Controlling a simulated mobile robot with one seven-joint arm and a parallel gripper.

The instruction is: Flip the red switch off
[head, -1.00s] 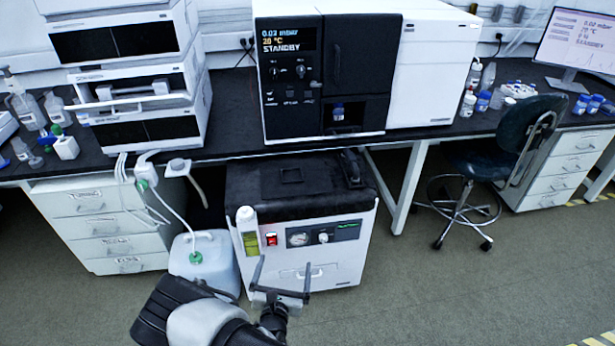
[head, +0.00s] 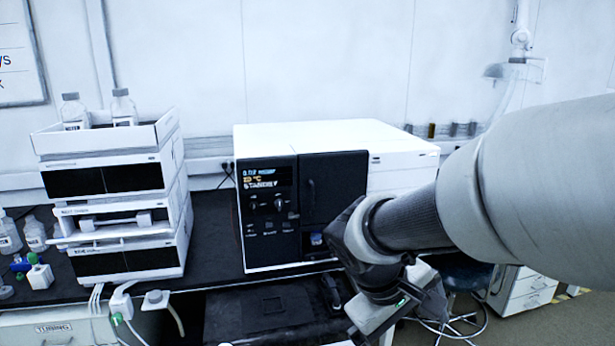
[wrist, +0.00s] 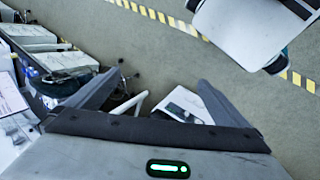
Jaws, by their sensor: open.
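The red switch is not visible in either current view. The black top of the low cabinet (head: 240,318) that carries it shows at the bottom edge of the head view, with its front panel cut off. My gripper (wrist: 155,92) is open and empty in the wrist view, its two dark fingers spread apart over the floor area. In the head view my arm reaches in from the right, and its wrist is in front of the large instrument's lower right part. The fingertips cannot be made out there.
A white and black instrument (head: 270,215) reading STANDBY stands on the black bench. A stack of white modules (head: 115,215) with bottles on top is at left. A stool (head: 460,285) and white drawers (head: 525,290) are at right. Striped tape (wrist: 160,17) crosses the floor.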

